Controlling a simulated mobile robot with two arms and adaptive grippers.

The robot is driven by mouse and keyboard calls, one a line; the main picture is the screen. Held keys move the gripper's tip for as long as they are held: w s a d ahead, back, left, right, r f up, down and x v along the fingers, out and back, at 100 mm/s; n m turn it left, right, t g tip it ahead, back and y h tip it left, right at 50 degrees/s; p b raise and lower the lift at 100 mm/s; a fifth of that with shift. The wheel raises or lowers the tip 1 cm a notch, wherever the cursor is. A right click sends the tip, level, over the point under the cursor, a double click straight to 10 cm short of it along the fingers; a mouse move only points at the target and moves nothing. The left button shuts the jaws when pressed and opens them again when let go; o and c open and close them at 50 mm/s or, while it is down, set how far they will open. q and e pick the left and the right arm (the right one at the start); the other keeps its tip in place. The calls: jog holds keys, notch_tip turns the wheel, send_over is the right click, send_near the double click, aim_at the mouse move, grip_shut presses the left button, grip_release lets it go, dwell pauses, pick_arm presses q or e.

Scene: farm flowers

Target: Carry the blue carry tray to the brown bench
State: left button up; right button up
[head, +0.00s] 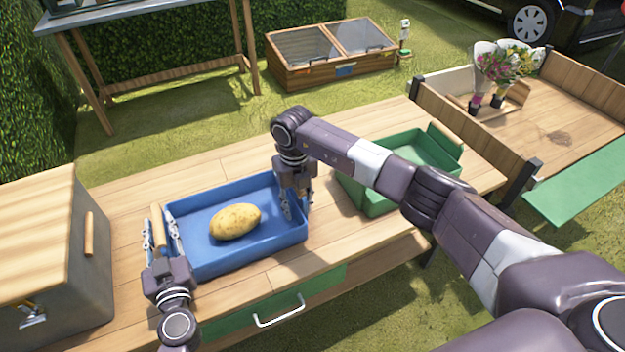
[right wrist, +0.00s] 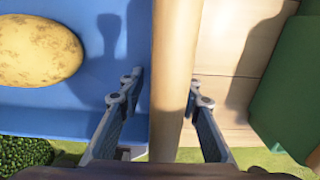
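The blue carry tray (head: 270,248) rests on a light-brown plank worktop (head: 125,275), with a potato (head: 235,221) inside and a wooden handle at each end. My left gripper (head: 162,238) is at the tray's left end, its fingers apart on either side of the left handle (head: 157,222). My right gripper (head: 294,208) is at the right end. In the right wrist view its open fingers (right wrist: 163,88) straddle the right handle (right wrist: 176,60), with a gap visible on the left side. I cannot tell which piece of furniture is the brown bench.
A green tray (head: 375,200) stands just right of the blue tray. A grey box with a wooden lid (head: 75,255) stands at the left. Behind are a wooden-legged table (head: 180,75), a cold frame (head: 325,72) and a wooden cart bed (head: 570,115) with flowers (head: 497,65). Grass lies between.

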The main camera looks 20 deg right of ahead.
aim_at(164, 255)
pick_arm(q)
jog(key=s, duration=0.4)
jog(key=s+d, duration=0.1)
jog(key=s, duration=0.6)
jog(key=shift+s+d, duration=0.2)
jog(key=shift+s, duration=0.15)
pick_arm(e)
jog(key=shift+r, duration=0.15)
notch_tip(164, 255, up, 12)
jog(key=shift+f, duration=0.1)
